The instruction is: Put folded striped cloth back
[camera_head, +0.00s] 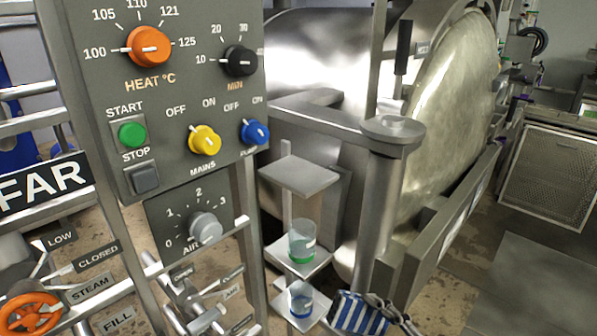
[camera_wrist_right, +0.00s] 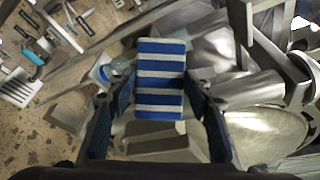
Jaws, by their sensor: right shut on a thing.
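The folded striped cloth (camera_head: 357,313), blue and white, is at the bottom of the head view, beside the small lower shelf. My right gripper (camera_head: 374,305) is shut on it. In the right wrist view the striped cloth (camera_wrist_right: 160,80) sits between the two dark fingers of my right gripper (camera_wrist_right: 160,103), held above the floor. My left gripper does not show in either view.
A stepped stand has a bare top plate (camera_head: 300,174), a middle plate with a green-based glass (camera_head: 302,243), and a lower plate with a blue-based glass (camera_head: 300,299). The control panel (camera_head: 180,100) is left, the autoclave (camera_head: 330,60) behind.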

